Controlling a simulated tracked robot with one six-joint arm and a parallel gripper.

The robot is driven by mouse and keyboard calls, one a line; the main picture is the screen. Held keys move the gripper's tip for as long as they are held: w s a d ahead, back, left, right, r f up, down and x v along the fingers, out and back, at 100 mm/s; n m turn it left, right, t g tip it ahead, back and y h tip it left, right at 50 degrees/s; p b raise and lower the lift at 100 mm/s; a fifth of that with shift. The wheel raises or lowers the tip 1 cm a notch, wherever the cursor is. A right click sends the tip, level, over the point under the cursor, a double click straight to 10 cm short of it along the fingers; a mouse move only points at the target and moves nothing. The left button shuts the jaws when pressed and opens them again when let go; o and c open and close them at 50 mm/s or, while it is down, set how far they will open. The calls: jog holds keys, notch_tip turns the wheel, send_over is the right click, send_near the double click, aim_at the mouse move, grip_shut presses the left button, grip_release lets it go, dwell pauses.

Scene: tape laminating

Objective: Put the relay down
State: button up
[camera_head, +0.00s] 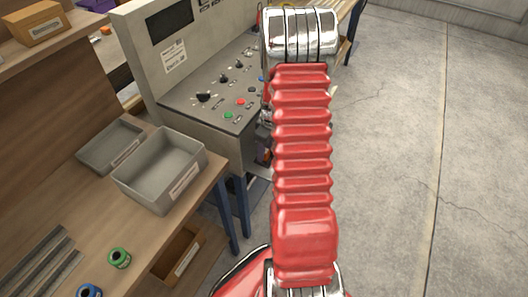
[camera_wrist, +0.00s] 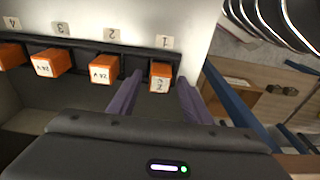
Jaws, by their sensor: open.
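An orange relay (camera_wrist: 160,76) with a white label sits in the dark rack (camera_wrist: 88,86) under the tag marked 1. My gripper (camera_wrist: 159,82) is open, with one purple finger on each side of this relay. I cannot tell whether the fingers touch it. Further orange relays stand to the left in the same rack, under tag 2 (camera_wrist: 104,68), tag 3 (camera_wrist: 52,62) and tag 4 (camera_wrist: 11,56). In the head view my red arm hides the gripper and the rack.
In the head view a control panel (camera_head: 215,95) with knobs and buttons stands left of my arm. Two grey bins (camera_head: 160,170) (camera_head: 111,147) are on the wooden bench, near a green spool (camera_head: 119,258) and a blue spool (camera_head: 89,291). The concrete floor (camera_head: 400,150) at right is clear.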

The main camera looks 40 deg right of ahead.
notch_tip(320, 180, up, 11)
jog(key=s, duration=0.1)
jog(key=shift+s+d, duration=0.15)
jog(key=shift+d, duration=0.1)
dwell(0.7)
jog(key=s+a+r+m+t+h, duration=0.1)
jog(key=s+a+r+m+t, duration=0.1)
jog(key=a+r, duration=1.5)
jog(key=s+a+r+m+t, duration=0.1)
jog(key=s+a+r, duration=0.1)
jog(key=s+a, duration=0.4)
jog(key=s+a+r+t, duration=0.1)
jog(key=s+a+r, duration=0.1)
jog(key=s+a, duration=0.5)
jog(key=shift+a+r+m+y, duration=0.3)
jog(key=shift+a+r+m, duration=0.1)
jog(key=shift+a, duration=0.85)
